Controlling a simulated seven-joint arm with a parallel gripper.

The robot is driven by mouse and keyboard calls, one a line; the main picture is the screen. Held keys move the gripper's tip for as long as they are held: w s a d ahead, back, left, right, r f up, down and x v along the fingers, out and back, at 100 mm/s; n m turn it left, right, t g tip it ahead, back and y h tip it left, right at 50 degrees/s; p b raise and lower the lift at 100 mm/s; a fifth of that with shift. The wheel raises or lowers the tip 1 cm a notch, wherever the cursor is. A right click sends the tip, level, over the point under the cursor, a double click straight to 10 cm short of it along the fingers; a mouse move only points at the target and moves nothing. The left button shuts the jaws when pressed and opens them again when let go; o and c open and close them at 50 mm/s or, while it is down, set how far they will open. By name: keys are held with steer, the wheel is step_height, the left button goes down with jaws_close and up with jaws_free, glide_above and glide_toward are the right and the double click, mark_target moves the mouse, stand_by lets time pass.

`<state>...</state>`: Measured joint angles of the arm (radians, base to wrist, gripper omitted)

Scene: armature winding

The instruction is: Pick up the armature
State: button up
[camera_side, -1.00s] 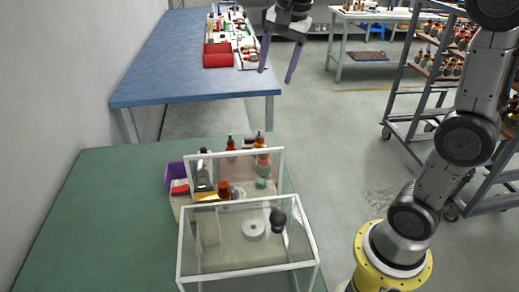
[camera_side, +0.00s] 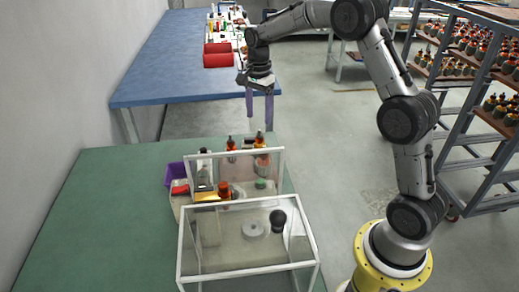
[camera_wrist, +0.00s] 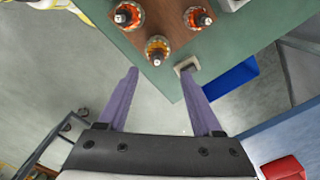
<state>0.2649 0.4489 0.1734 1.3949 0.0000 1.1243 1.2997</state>
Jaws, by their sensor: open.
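Several armatures with copper-orange windings and dark shafts stand upright at the far end of the green table. In the side view one armature (camera_side: 260,140) is nearest below my gripper (camera_side: 259,119). In the wrist view three show: one at the upper left (camera_wrist: 127,15), one at the upper right (camera_wrist: 198,18), and the closest one (camera_wrist: 157,50) near the table's corner. My gripper (camera_wrist: 160,73) is open and empty, with purple fingers pointing down. It hangs above the table's far edge. The closest armature appears just beyond and between the fingertips, apart from them.
A clear-walled enclosure (camera_side: 248,203) stands on the green table (camera_side: 110,210) nearer the camera. A purple bin (camera_side: 174,175) is at its left. A blue bench (camera_side: 165,65) with a red box (camera_side: 217,55) lies behind. Racks (camera_side: 480,110) with more armatures stand at the right.

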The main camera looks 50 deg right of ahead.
mark_target(259, 132)
steer(key=shift+s+a+f, duration=0.1)
steer(key=shift+s+f, duration=0.05)
steer(key=shift+f, duration=1.6)
steer(key=shift+s+f, duration=0.1)
steer(key=shift+f, duration=1.65)
jaws_close()
steer(key=shift+r, duration=0.1)
